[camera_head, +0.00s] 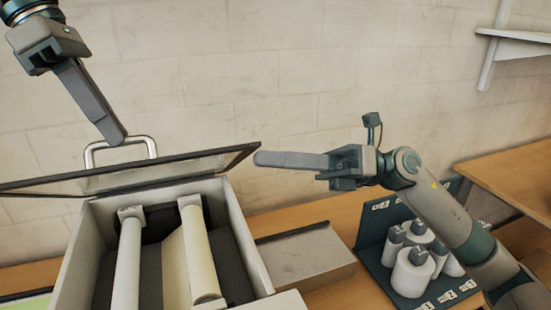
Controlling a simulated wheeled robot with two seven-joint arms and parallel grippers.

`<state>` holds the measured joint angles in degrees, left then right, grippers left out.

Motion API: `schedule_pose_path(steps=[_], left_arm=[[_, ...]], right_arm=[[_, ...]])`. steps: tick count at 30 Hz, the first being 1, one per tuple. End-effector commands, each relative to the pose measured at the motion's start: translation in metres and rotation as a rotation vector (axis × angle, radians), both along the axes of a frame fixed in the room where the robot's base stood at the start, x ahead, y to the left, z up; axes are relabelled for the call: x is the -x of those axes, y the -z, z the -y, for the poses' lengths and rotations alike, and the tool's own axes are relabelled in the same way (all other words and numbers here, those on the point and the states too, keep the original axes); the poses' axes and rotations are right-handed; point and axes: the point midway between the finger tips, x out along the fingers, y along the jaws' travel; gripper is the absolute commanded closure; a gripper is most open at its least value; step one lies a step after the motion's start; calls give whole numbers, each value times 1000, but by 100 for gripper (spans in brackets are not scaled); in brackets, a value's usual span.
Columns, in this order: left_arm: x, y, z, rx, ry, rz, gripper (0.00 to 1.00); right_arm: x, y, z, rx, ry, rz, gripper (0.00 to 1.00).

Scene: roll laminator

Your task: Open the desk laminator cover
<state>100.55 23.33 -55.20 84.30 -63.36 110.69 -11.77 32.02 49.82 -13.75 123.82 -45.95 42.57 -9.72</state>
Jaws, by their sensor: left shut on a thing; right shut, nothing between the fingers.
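The laminator (236,230) is a light box on the desk, with two pale rollers (128,262) inside. Its cover (165,178) is a dark-framed panel, raised and tilted above the box, so the inside shows. A metal loop handle (92,152) stands on the cover's upper side. My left gripper (117,138) reaches down from the top left, its fingers shut on the handle. My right gripper (258,159) is shut and empty. It points left, its fingertips close to the cover's right corner; I cannot tell whether they touch it.
A grey box (312,262) lies on the wooden desk (330,207) right of the laminator. A dark rack (372,235) with several white rolls (412,272) stands beyond it, close to my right arm. A white wall shelf (515,36) is at the upper right. A pale brick wall is behind.

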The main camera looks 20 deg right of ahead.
Motion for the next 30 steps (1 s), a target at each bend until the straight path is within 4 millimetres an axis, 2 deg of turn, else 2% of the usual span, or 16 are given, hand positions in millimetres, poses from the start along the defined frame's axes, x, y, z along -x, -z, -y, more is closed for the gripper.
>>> schedule_pose_path(steps=[10,20,21,22,30], left_arm=[[-2,5,0,-7,-4,-4,100],[1,6,1,-11,5,-8,100],[1,6,1,-11,6,-9,80],[1,6,1,-10,5,-8,72],[2,4,1,-8,6,-7,71]], right_arm=[[-14,-21,1,-5,5,-49,100],[-17,-24,3,-8,10,-57,100],[-17,-24,3,-8,10,-56,100],[-17,-24,3,-8,10,-56,100],[-17,-24,3,-7,11,-57,100]])
